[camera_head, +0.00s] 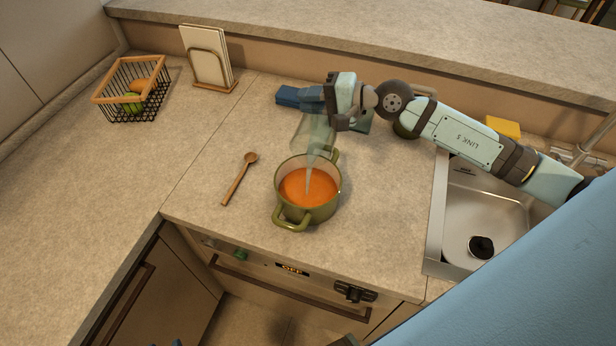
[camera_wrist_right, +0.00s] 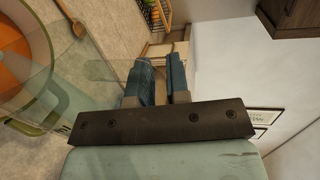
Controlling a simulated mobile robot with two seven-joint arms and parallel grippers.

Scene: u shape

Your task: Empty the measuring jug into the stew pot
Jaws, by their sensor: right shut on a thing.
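The green stew pot (camera_head: 280,205) stands upright on the counter with orange stew inside. The clear measuring jug (camera_head: 312,132) is tilted in the air over the pot's far side. A pale, see-through stream runs from it down into the stew. My right gripper (camera_head: 328,104) is shut on the jug, above and behind the pot. In the right wrist view the jug (camera_wrist_right: 92,75) is left of my fingers (camera_wrist_right: 162,80), with the pot's rim (camera_wrist_right: 42,30) beyond it. The liquid level in the jug is hard to make out.
A wooden spoon (camera_head: 238,181) lies left of the pot. A wire basket with fruit (camera_head: 113,99) and a rack of boards (camera_head: 215,84) stand at the back left. The sink (camera_head: 460,215) and a yellow sponge (camera_head: 503,127) are on the right. The counter's front left is clear.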

